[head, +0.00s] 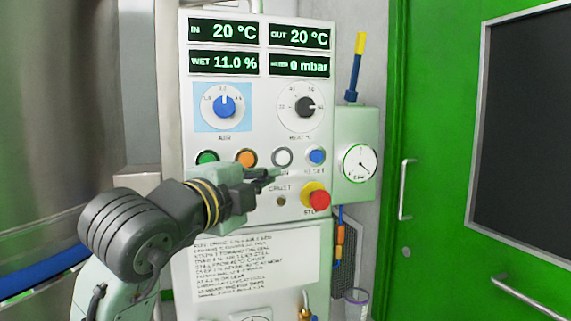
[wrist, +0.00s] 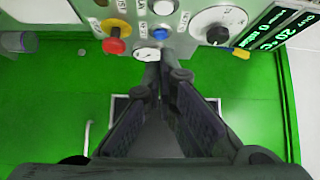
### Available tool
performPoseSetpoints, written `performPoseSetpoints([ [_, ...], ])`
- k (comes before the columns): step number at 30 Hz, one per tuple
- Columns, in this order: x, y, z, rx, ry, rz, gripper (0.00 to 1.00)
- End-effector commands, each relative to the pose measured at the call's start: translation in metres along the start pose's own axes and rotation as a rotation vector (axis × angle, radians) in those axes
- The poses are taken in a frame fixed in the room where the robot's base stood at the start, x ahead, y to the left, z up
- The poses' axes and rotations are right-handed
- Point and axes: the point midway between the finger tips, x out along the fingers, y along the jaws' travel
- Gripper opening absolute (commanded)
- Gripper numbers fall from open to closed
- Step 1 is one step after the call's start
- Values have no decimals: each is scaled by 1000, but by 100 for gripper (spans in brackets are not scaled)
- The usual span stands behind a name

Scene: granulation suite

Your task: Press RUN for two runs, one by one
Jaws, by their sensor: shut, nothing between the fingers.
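The control panel (head: 232,205) stands upright in front of me. Its button row has a green button (head: 207,157), an orange button (head: 245,158), a white button (head: 282,157) and a blue button (head: 316,156) with a RESET label. I cannot read a RUN label; my gripper and arm cover part of the label row. My gripper (head: 269,180) is shut and empty, just below the white button in the head view. In the wrist view the gripper (wrist: 165,72) points towards the panel, with the white button (wrist: 163,7) and blue button (wrist: 160,34) beyond its tips. Contact is not visible.
The red stop knob (head: 317,197) on its yellow collar is right of my gripper. Displays (head: 223,32) read IN 20 °C, OUT 20 °C, WET 11.0 %, 0 mbar. A blue-knobbed dial (head: 225,107) and black knob (head: 304,107) sit above the buttons. A gauge (head: 360,164) is at right.

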Motion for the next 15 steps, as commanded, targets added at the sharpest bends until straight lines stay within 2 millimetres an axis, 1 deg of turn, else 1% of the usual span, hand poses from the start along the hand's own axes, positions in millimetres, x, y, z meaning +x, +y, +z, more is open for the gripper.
performPoseSetpoints([
  [4,-5,-2,-4,60,5,24,0],
  [15,-3,-3,-5,62,8,25,0],
])
